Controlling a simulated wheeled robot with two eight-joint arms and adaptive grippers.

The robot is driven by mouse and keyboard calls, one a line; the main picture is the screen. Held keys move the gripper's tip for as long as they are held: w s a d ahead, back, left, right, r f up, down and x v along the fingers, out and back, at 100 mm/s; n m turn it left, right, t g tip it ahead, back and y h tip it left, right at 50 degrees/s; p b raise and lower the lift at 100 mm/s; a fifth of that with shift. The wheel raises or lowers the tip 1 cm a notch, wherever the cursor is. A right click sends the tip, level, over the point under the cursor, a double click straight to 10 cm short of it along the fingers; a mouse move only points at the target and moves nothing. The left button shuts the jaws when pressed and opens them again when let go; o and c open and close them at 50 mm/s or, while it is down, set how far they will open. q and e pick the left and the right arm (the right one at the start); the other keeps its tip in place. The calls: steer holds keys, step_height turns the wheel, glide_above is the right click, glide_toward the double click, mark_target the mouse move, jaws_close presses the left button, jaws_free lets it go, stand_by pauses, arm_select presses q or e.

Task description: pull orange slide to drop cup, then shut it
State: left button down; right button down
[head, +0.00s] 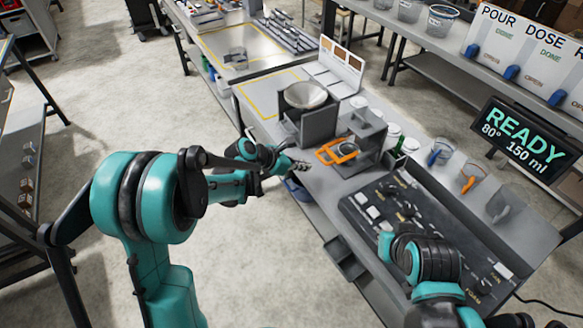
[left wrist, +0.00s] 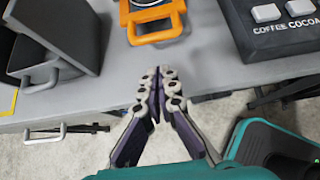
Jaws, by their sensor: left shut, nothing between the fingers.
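The orange slide (head: 325,155) is a looped handle at the front of a grey dispenser (head: 367,135) on the bench. It also shows at the top of the left wrist view (left wrist: 165,38), with a grey round part inside its frame; I cannot tell whether that is a cup. My left gripper (head: 303,167) is shut and empty, just short of the slide and apart from it. In the left wrist view its fingertips (left wrist: 158,82) meet below the handle. My right arm reaches over the control panel; its fingers are not visible.
A dark hopper with a pale bowl (head: 304,96) stands left of the dispenser. The button panel (head: 410,215) lies to the right. Cups with coloured handles (head: 440,152) stand behind it. A screen (head: 520,130) reads READY. The floor before the bench is clear.

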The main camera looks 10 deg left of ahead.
mark_target(330, 154)
arm_select(q)
steer(key=shift+w+d+r, duration=0.2)
steer(key=shift+w+d, duration=0.2)
steer(key=shift+d, duration=0.2)
steer(key=shift+w+d+r, duration=0.2)
steer(key=shift+w+d, duration=0.2)
steer(key=shift+d, duration=0.15)
steer(key=w+d, duration=0.2)
steer(key=d, duration=0.1)
steer(key=w+d, duration=0.1)
steer(key=d, duration=0.1)
steer(key=shift+w+d+b, duration=0.2)
steer(key=shift+w+b, duration=0.15)
steer(key=shift+w, duration=0.15)
steer(key=shift+r, duration=0.1)
steer(key=shift+a, duration=0.1)
